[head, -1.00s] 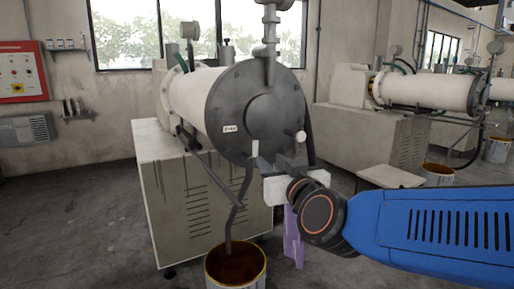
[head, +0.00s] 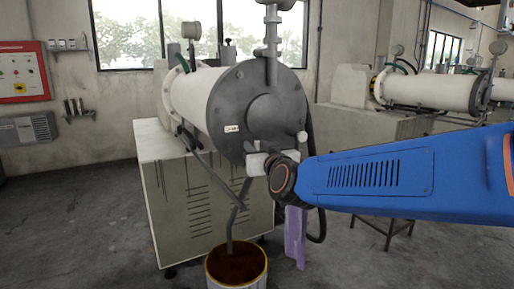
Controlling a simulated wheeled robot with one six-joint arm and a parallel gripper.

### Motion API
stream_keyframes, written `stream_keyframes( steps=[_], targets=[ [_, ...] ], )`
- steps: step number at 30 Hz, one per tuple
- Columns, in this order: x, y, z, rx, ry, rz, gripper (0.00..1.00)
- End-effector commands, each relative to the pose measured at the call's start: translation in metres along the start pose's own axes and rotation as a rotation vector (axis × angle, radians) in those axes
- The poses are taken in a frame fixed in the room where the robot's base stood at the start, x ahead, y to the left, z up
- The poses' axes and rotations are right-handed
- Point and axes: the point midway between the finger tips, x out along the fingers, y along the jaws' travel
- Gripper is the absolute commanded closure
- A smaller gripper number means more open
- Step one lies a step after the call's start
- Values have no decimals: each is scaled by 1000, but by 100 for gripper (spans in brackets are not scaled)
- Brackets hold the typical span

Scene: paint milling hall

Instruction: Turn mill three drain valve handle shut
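The nearest mill (head: 200,95) is a white cylinder with a dark grey round end plate (head: 240,95). A small white label (head: 232,128) on the plate is too small to read. A white knob (head: 302,137) sticks out at the plate's lower right. The drain hose (head: 238,212) runs down from the plate's lower edge into an open bucket. My gripper (head: 258,158) is at that lower edge, over the drain area. Its white body and my wrist cover most of this spot, so the valve handle is not clearly seen. Its fingers blend into the dark plate, and their opening cannot be told.
The bucket (head: 237,284) stands on the floor under the hose, with brown contents. A purple cloth (head: 295,235) hangs right of the mill's cabinet (head: 200,200). A second mill (head: 430,92) stands at the right. The floor at left is clear.

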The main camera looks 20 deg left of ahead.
Motion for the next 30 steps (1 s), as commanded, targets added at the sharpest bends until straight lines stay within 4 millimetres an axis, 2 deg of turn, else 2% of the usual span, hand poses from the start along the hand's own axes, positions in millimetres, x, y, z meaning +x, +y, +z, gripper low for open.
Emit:
stream_keyframes(
  steps=[10,14,23,30],
  targets=[
    [3,0,0,1,0,0,68],
    [3,0,0,1,0,0,99],
    [3,0,0,-9,2,0,100],
    [3,-1,1,-93,18,-1,100]
  ],
)
